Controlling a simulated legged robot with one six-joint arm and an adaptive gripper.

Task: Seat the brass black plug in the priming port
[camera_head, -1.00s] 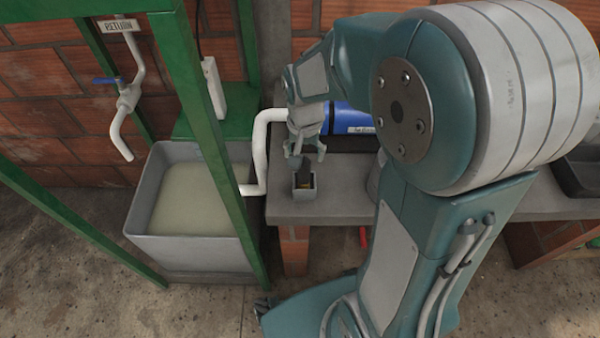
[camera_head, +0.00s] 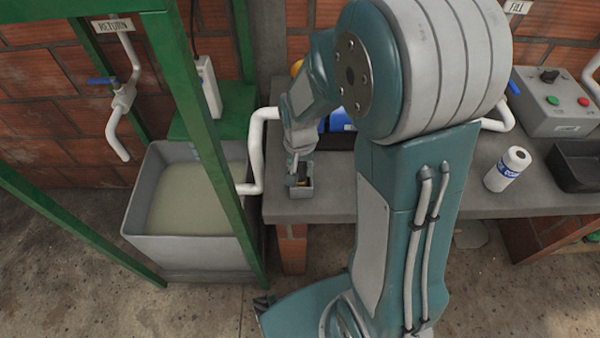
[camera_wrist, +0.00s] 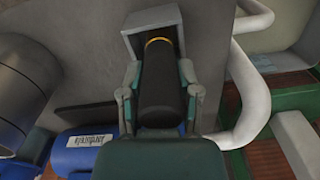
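The black plug (camera_wrist: 160,85) is a dark cylinder with a brass-coloured band near its far end. It stands in a small open grey box (camera_wrist: 133,42) on the bench, also visible in the head view (camera_head: 301,192). My gripper (camera_wrist: 160,75) is at the box, with its finger pads along both sides of the plug and no clear gap between. In the head view, my gripper (camera_head: 298,165) is low over the box, and its fingers are partly hidden. I cannot make out the priming port in either view.
A white pipe (camera_head: 257,150) bends close to the left of my gripper. The grey tank (camera_head: 190,245) of cloudy liquid and green frame (camera_head: 205,130) stand left. A blue body (camera_wrist: 80,152) lies behind.

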